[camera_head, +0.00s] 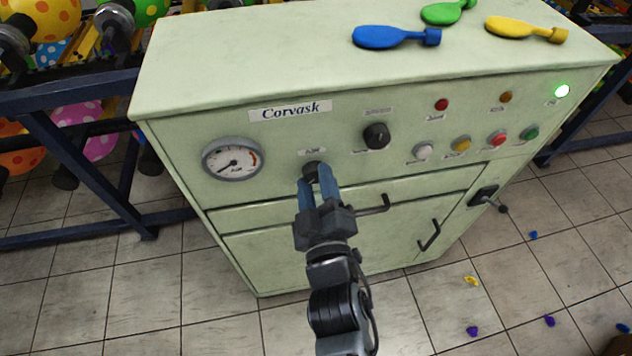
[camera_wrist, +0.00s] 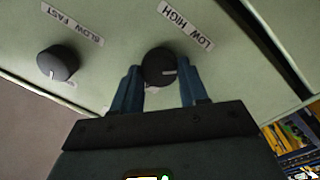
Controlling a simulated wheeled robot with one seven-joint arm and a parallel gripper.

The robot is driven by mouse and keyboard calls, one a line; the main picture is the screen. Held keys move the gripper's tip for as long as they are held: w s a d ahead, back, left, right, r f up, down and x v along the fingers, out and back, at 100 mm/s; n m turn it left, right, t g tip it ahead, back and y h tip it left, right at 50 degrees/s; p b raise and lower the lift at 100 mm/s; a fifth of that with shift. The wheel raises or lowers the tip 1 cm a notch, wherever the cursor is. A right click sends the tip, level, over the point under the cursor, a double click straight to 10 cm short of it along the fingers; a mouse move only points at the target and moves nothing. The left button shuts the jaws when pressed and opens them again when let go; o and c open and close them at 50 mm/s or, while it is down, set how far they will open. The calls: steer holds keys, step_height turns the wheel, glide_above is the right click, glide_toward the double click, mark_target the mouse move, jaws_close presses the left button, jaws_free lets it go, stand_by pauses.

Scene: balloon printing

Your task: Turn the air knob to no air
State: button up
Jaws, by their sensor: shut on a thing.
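The air knob (camera_head: 312,168) is a round dark knob on the front panel, under a small label and right of the gauge. My gripper (camera_head: 316,178) is at the knob, with its blue fingers on either side of it. In the wrist view the knob (camera_wrist: 157,65) sits between the fingertips, and its white mark lies toward the right. A "LOW HIGH" label (camera_wrist: 186,24) is beside it in that view. My gripper is shut on the knob. The knob's sides are partly hidden by the fingers.
The pressure gauge (camera_head: 233,159) has its needle pointing lower left. A second dark knob (camera_head: 376,135) is to the right, marked slow and fast in the wrist view. Buttons, a lit green lamp (camera_head: 562,91) and drawer handle (camera_head: 374,206) are nearby. Deflated balloons (camera_head: 390,37) lie on top.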

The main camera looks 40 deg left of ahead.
steer(key=o, duration=1.1)
steer(key=shift+c, duration=0.2)
steer(key=shift+s+d+p, duration=0.2)
steer(key=shift+p, duration=0.2)
steer(key=p+v, duration=0.2)
steer(key=v, duration=0.5)
steer(key=shift+p, duration=0.35)
steer(key=shift+s+d+f, duration=0.1)
steer(key=shift+f, duration=0.05)
